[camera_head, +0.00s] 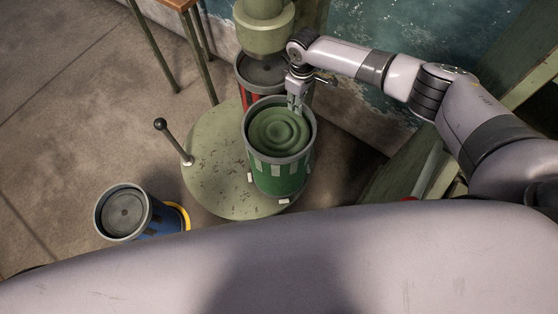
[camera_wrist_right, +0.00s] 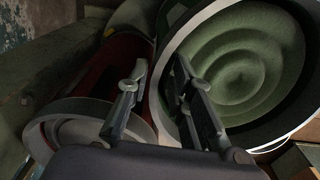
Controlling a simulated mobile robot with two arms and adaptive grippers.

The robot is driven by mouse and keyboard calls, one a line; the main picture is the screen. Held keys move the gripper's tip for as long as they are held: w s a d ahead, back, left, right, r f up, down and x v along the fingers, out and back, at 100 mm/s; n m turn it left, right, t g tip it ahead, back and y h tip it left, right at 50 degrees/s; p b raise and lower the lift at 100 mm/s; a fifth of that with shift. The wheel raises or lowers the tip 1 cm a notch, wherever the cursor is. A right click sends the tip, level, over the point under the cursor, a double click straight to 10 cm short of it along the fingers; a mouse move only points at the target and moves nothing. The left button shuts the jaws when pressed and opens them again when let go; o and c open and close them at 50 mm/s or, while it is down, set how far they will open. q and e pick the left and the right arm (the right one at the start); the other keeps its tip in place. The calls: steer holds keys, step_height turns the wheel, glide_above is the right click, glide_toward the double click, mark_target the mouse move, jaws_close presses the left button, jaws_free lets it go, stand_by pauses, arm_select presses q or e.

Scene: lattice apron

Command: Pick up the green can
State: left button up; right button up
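The green can (camera_head: 278,180) stands upright on a round pale-green table, open at the top with a grey rim and green ringed contents. It fills the right side of the wrist view (camera_wrist_right: 245,65). My right gripper (camera_head: 295,106) is at the can's far rim. In the wrist view the gripper (camera_wrist_right: 160,68) is open, with one finger over the can's mouth and the other outside the rim. My left gripper is not in view.
A red can (camera_head: 247,97) stands just behind the green one, under a pale-green column (camera_head: 264,30). A blue can (camera_head: 125,212) is at lower left. A black-knobbed lever (camera_head: 174,142) rises at the round table's (camera_head: 212,160) left edge. A wooden stool (camera_head: 178,4) stands behind.

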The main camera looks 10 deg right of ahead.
jaws_close()
stand_by(0.7)
steer(key=shift+w+r, duration=0.15)
